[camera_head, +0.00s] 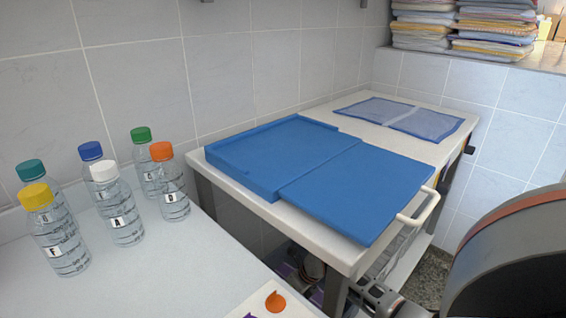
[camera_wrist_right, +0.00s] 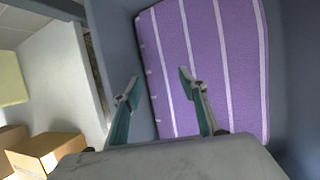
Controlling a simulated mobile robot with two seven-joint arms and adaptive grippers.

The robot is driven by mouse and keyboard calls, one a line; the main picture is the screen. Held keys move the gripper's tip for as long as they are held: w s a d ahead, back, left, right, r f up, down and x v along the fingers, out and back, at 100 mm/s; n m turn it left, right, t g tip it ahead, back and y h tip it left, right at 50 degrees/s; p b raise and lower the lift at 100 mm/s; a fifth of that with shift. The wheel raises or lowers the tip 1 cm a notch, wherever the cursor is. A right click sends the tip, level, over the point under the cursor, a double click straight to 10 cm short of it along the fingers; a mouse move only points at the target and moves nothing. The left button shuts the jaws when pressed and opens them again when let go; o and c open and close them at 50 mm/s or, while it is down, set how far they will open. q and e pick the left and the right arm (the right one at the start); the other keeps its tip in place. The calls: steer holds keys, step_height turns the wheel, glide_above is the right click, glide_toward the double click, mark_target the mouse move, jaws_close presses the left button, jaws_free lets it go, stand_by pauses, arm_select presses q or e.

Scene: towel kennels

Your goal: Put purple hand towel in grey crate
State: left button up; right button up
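The purple hand towel (camera_wrist_right: 218,70), with thin white stripes, lies flat between grey-blue walls in the right wrist view. These look like the sides of the grey crate (camera_wrist_right: 291,75). My right gripper (camera_wrist_right: 158,84) is open, its two green-padded fingers apart. The fingers are in front of the towel and the left wall, and nothing shows held between them. I cannot tell whether the fingertips touch the towel. Neither the towel nor the crate can be made out clearly in the head view. My left gripper is not in view.
A white table holds a blue tray (camera_head: 230,165), a blue board (camera_head: 360,190) and a blue-edged mesh pad (camera_head: 405,117). Several capped bottles (camera_head: 118,205) stand on the left counter. Folded towels (camera_head: 495,25) are stacked at back right. Cardboard boxes (camera_wrist_right: 45,152) show in the wrist view.

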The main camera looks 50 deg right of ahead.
steer(key=shift+r, duration=0.25)
arm_select(q)
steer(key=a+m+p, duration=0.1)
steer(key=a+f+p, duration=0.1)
steer(key=p, duration=0.1)
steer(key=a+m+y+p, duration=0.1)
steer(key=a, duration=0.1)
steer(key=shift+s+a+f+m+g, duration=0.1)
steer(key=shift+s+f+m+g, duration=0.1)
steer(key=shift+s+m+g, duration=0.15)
arm_select(e)
steer(key=v, duration=1.1)
steer(key=shift+s+r, duration=0.2)
steer(key=shift+r, duration=0.15)
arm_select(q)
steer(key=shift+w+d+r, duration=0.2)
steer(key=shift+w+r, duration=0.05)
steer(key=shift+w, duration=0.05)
arm_select(e)
steer(key=shift+d, duration=0.1)
